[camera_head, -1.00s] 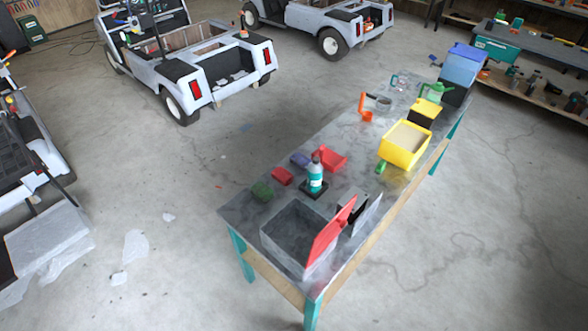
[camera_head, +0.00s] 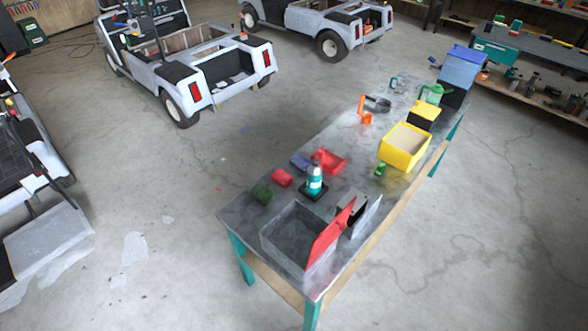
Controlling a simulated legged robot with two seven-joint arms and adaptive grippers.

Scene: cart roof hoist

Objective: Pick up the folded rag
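Three small soft-looking lumps lie in a row near the left edge of the long grey table (camera_head: 345,153): a dark green one (camera_head: 262,193), a red one (camera_head: 282,178) and a purple-blue one (camera_head: 300,161). Any of them could be a folded rag, but they are too small for me to tell which. They lie apart from each other, behind the open grey bin. Neither of my grippers is in view, and no arm of mine shows.
An open grey bin (camera_head: 283,240) with a red panel (camera_head: 330,236) stands at the table's near end. Beside the lumps are a teal-and-white bottle (camera_head: 315,180) and a red tray (camera_head: 331,162). A yellow bin (camera_head: 405,151) stands farther back. The floor left of the table is mostly clear.

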